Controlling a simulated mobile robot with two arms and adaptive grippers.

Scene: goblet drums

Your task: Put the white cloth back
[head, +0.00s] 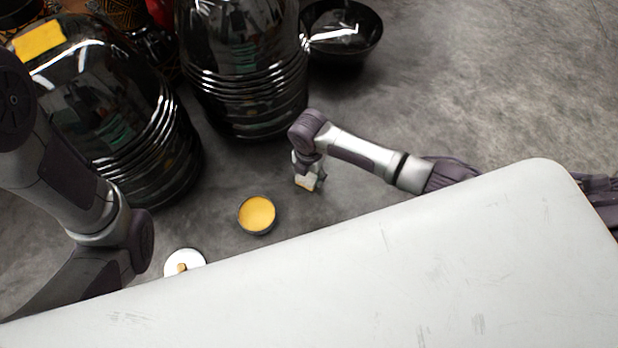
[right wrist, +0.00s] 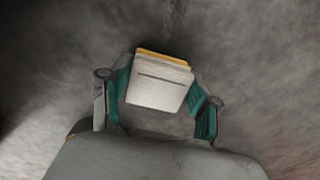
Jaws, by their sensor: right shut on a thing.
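The white cloth (right wrist: 157,88) is a small folded block with a thin yellow layer along its far edge. It sits between the green finger pads of my right gripper (right wrist: 160,98) in the right wrist view. In the head view the white cloth (head: 306,184) hangs under my right gripper (head: 307,172), which is shut on it, over the grey floor. Whether the cloth touches the floor is hard to tell. My left arm comes in at the left, but its gripper is hidden.
Two glossy black drums (head: 245,70) (head: 120,120) stand at the upper left; a yellow piece (head: 38,40) lies on the left one. A black bowl (head: 341,30) stands behind. A small yellow-filled tin (head: 257,214) and a white lid (head: 186,262) lie nearby. Floor at right is clear.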

